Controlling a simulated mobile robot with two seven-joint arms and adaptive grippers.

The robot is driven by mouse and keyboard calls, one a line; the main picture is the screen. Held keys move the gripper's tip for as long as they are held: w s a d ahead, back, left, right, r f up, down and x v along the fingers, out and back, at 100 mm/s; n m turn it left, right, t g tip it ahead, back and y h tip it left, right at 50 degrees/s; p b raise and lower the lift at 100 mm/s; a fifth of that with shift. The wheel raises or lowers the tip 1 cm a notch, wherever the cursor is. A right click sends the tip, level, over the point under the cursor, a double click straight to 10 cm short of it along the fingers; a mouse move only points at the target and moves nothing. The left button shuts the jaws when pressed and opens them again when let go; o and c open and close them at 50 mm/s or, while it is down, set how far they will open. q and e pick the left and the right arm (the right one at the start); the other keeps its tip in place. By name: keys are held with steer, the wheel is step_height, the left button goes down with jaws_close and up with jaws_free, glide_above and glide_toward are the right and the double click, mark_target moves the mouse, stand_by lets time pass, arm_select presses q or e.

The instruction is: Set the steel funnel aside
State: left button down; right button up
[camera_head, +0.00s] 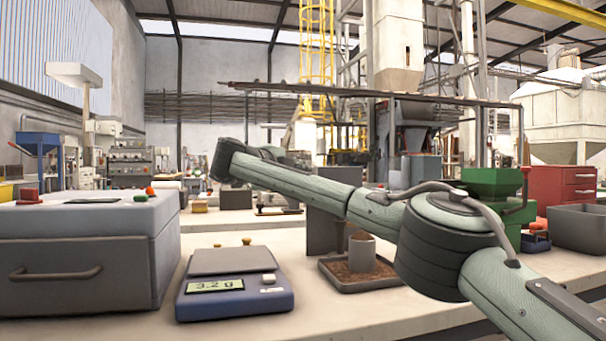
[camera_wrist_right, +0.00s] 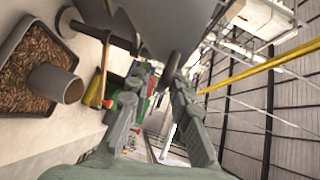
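What looks like the steel funnel, a large grey cone (camera_wrist_right: 190,22) with a narrow spout (camera_wrist_right: 171,67), fills the upper middle of the right wrist view. I cannot pick it out in the head view. My right gripper (camera_wrist_right: 157,88) shows there with its two fingers apart and background visible between them. The spout lies just beyond the fingertips, close to the right-hand finger; I cannot tell whether they touch. In the head view my right arm reaches in from the right across the bench, and its gripper is hidden. My left gripper is not in view.
A pellet tray (camera_head: 345,287) with a grey cylinder (camera_head: 362,254) stands under my arm. A dark grey upright panel (camera_head: 323,222) is behind it. A scale (camera_head: 236,298) reading 3.2 g and a large grey machine (camera_head: 85,260) stand left. A green hopper (camera_head: 492,183) and grey bin (camera_head: 580,228) stand right.

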steer(key=shift+o, duration=0.5)
steer(key=shift+w, duration=0.1)
steer(key=shift+r, duration=0.1)
steer(key=shift+s+a+r, duration=0.1)
steer(key=shift+s+a, duration=0.2)
steer(key=shift+s, duration=0.05)
steer(key=v, duration=1.1)
